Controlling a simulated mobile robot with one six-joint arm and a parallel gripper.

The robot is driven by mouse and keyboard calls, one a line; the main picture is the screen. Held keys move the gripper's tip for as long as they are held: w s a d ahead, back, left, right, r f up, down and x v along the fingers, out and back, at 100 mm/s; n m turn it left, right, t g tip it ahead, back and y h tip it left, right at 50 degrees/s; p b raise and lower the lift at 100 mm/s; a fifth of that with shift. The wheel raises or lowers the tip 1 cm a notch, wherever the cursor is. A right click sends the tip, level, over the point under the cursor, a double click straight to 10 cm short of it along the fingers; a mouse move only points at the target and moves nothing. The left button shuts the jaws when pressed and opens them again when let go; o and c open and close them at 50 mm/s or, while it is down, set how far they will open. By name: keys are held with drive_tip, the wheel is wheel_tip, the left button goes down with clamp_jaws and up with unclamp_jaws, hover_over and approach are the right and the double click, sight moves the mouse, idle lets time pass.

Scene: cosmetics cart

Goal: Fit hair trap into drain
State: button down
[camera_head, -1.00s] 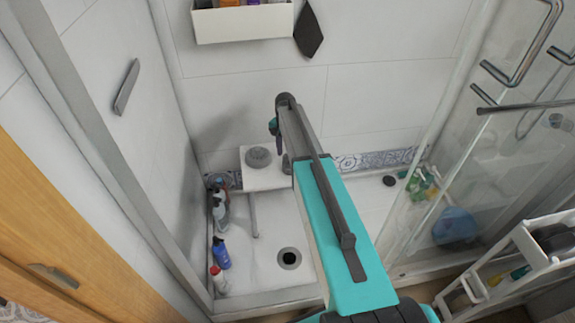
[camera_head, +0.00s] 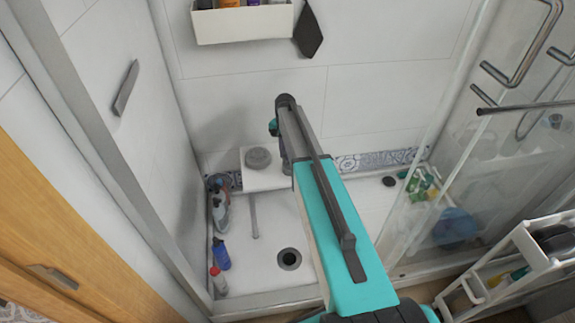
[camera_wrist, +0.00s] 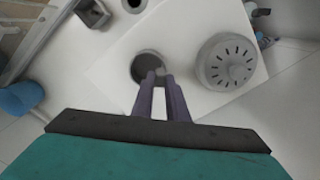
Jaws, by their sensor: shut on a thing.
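In the wrist view my gripper (camera_wrist: 159,76) has its two purple fingers together over a white stool seat. They are shut on the small light knob of a dark round piece (camera_wrist: 147,64), which looks like the hair trap. I cannot tell whether it still touches the seat. The drain (camera_head: 289,259) is a round dark hole in the shower floor, in front of the stool.
The white stool (camera_head: 263,181) stands by the back wall. Several bottles (camera_head: 221,253) line the shower's left side. A glass door (camera_head: 440,170) closes off the right, with a blue tub (camera_head: 455,225) behind it and a white cart (camera_head: 520,250) in front. Floor around the drain is clear.

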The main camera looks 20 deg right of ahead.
drive_tip(key=shift+r, duration=0.1)
drive_tip(key=shift+r, duration=0.4)
drive_tip(key=r, duration=0.2)
drive_tip(key=shift+s+r+b, duration=0.25)
drive_tip(key=shift+r+b, duration=0.05)
drive_tip(key=s+r+b, duration=0.1)
drive_tip(key=s, duration=1.4)
drive_tip(key=shift+s+a+r, duration=0.2)
drive_tip(key=shift+s+a, duration=0.05)
drive_tip(key=shift+a, duration=0.2)
drive_tip(key=shift+a, duration=0.1)
